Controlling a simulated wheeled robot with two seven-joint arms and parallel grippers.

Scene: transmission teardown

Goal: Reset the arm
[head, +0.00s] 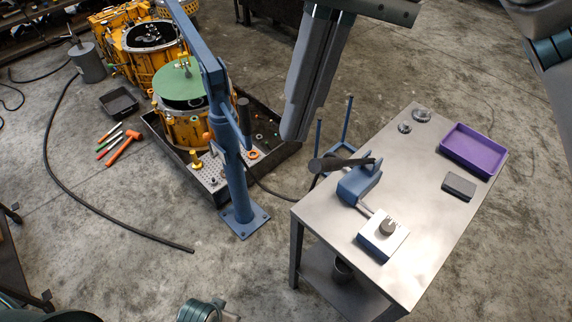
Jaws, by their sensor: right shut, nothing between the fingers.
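My right gripper (294,132) hangs down from the top middle of the head view, its long grey fingers together with nothing between them. Part of my right arm (545,45) shows at the top right corner. The blue hoist (236,185) stands on a bolted floor plate left of the gripper, its boom running up out of view. My left gripper is not in view.
The steel table (440,255) at right bears a purple tray (473,150), a dark grey block (459,186), small metal rings and a blue fixture (358,185). Yellow transmission housings (185,128), one with a green top, stand at left. A black hose (65,195) crosses open floor.

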